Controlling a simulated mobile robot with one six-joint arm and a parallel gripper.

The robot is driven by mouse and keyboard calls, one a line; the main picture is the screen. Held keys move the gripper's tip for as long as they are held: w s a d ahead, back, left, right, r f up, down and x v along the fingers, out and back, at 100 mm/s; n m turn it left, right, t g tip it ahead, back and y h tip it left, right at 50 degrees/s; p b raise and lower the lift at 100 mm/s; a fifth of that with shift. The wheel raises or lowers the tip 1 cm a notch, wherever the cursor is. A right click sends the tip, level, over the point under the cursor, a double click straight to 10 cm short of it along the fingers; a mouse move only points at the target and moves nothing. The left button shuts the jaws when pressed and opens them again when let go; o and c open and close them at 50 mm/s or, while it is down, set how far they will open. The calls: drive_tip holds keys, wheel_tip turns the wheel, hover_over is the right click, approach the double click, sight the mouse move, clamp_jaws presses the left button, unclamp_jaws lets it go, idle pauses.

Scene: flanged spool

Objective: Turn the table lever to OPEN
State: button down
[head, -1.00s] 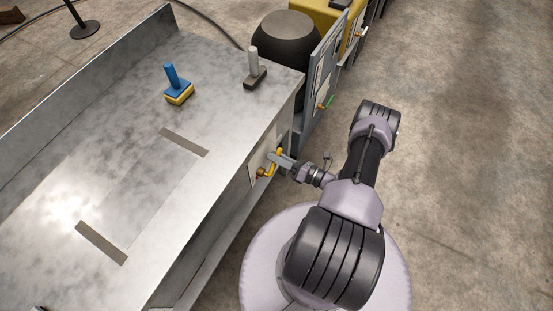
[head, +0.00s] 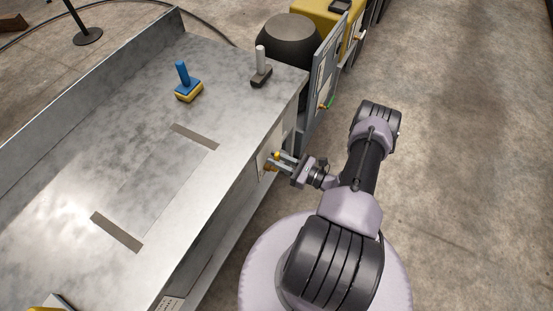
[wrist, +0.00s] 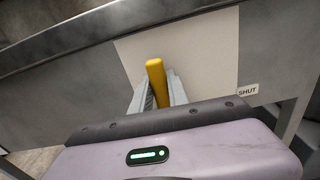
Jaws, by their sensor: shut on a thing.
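The yellow table lever (wrist: 157,82) stands up between my fingers in the wrist view, in front of a pale plate (wrist: 205,60) on the table's side. A small label reading SHUT (wrist: 248,90) is at the plate's right edge; no OPEN label can be made out. My gripper (wrist: 159,96) is shut on the lever. In the head view my gripper (head: 284,161) is at the table's right side, with a bit of the yellow lever (head: 275,154) showing at its tips. The fingers hide most of the lever there.
The metal table (head: 60,210) carries a blue-and-yellow handled block (head: 188,90), a grey-handled block (head: 261,70) and two dark strips. An upright grey panel (head: 327,75) with a green-ended handle stands beyond the table. The floor to the right is clear.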

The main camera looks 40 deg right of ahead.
drive_tip(key=shift+s+a+n, duration=0.1)
drive_tip(key=shift+a+n, duration=0.05)
drive_tip(key=shift+n, duration=0.15)
idle(0.4)
drive_tip(key=c, duration=1.3)
unclamp_jaws()
drive_tip(key=shift+s, duration=0.1)
drive_tip(key=p+v, duration=0.2)
drive_tip(key=v, duration=1.5)
drive_tip(key=shift+s, duration=0.15)
